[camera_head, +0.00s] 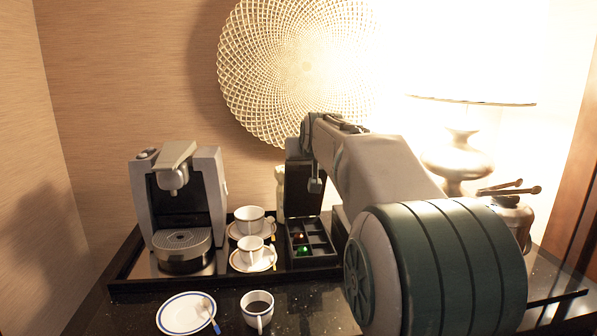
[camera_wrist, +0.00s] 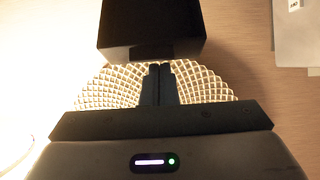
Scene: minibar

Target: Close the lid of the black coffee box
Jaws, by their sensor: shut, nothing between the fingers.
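The black coffee box (camera_head: 312,262) stands open on the tray, right of the cups. Its divided inside shows a few small coloured capsules. Its dark lid (camera_head: 298,201) stands raised at the back, partly covered by my wrist. In the wrist view a black block, seemingly the lid (camera_wrist: 150,32), lies just beyond my fingertips. My gripper (camera_wrist: 161,70) is shut and empty, its tips close to that block's edge; I cannot tell whether they touch. In the head view my arm reaches over from the right and the fingertips cannot be made out clearly.
A coffee machine (camera_head: 180,205) stands left on the black tray (camera_head: 140,284). Two cups on saucers (camera_head: 250,220) sit beside the box. A saucer with a spoon (camera_head: 186,314) and a filled cup (camera_head: 257,312) stand in front. A lamp (camera_head: 460,160) is behind my arm.

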